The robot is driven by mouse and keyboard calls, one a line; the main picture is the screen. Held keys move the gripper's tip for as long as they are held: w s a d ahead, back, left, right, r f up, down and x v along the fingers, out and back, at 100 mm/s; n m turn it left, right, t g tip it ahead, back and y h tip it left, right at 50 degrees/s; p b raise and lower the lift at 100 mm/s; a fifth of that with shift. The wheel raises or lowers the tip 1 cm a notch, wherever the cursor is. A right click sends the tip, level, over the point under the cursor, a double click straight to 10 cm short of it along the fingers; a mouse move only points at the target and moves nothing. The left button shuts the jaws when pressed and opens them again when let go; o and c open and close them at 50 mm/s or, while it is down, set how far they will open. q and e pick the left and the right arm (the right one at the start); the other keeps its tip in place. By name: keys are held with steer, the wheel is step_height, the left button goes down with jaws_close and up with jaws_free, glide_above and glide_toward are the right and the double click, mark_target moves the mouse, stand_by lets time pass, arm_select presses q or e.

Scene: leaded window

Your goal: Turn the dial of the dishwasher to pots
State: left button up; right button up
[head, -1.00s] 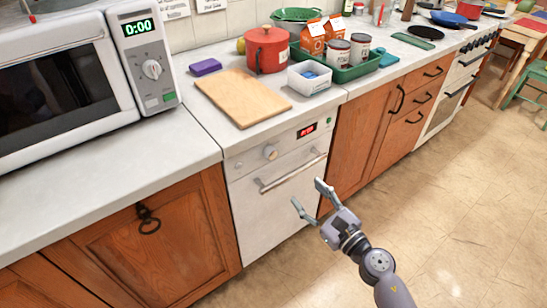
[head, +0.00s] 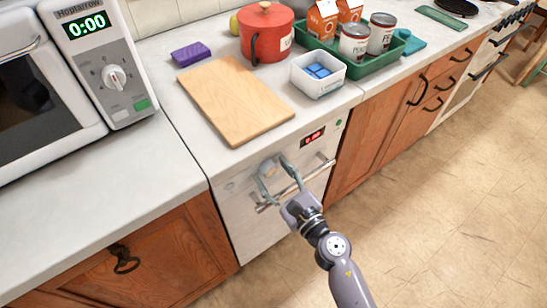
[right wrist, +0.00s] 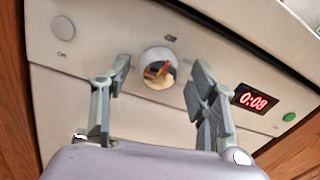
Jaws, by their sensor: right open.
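The white dishwasher (head: 236,215) is built in under the counter, with its round dial (head: 267,168) on the upper front panel. My right gripper (head: 274,171) is open at the panel, its fingers to either side of the dial. In the right wrist view the shiny dial (right wrist: 158,68) sits between the two spread fingertips (right wrist: 159,76), with gaps on both sides. The labels around the dial are too small to read, and its pointer setting cannot be made out. My left gripper is not in view.
A bar handle (head: 296,186) crosses the dishwasher door below the dial. A red display (right wrist: 255,99) and green button (right wrist: 289,117) are right of the dial. The counter edge overhangs above. A cutting board (head: 235,98) and white tub (head: 318,75) stand on top.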

steer(key=shift+w+a, duration=0.15)
steer(key=shift+r, duration=0.1)
steer(key=shift+c, duration=1)
steer(key=c, duration=1)
steer(key=shift+o, duration=0.2)
